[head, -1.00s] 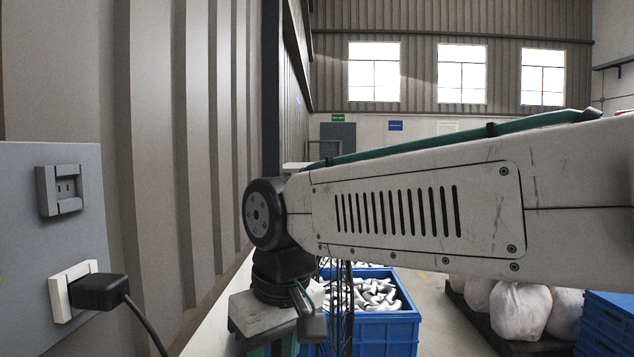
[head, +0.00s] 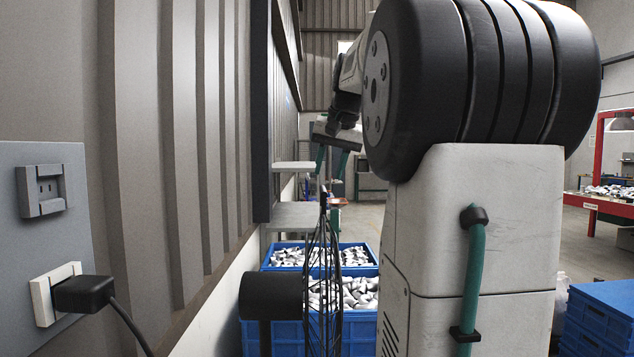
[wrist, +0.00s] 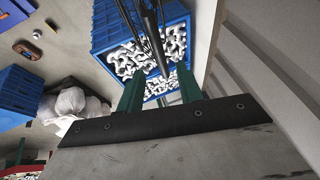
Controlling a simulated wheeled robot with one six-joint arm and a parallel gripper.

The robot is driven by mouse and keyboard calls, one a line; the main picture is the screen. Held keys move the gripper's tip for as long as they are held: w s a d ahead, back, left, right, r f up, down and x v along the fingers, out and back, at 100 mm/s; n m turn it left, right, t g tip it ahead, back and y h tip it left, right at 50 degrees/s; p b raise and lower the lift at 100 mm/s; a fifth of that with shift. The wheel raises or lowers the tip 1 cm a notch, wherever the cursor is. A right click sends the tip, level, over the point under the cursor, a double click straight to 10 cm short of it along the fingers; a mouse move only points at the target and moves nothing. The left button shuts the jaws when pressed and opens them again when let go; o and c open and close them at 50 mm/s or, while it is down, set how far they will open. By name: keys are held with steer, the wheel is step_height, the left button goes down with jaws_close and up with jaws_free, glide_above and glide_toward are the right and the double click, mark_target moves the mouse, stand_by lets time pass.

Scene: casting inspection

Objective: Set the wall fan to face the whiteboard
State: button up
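The wall fan's black wire cage (head: 323,285) stands upright in the lower middle of the head view, seen nearly edge-on. Its dark motor housing (head: 270,297) is on the left, so the front faces right. My gripper (head: 331,163) is just above the cage's top, its green fingers apart and pointing down. In the wrist view, my gripper (wrist: 158,90) is open, with a dark part of the fan (wrist: 152,30) showing between and beyond the fingers. I cannot tell whether they touch it. No whiteboard face is clearly visible; a dark-edged panel (head: 262,110) on the left wall is seen too obliquely to identify.
Blue crates of metal castings (head: 375,262) stand below and behind the fan. The corrugated wall (head: 190,150) runs along the left, with a grey socket panel (head: 75,200) and plugged-in cable close by. Blue crates (head: 600,315) are stacked at lower right. Open floor lies beyond.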

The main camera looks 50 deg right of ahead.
mark_target(324, 188)
steer(key=shift+x, duration=2.1)
jaws_close()
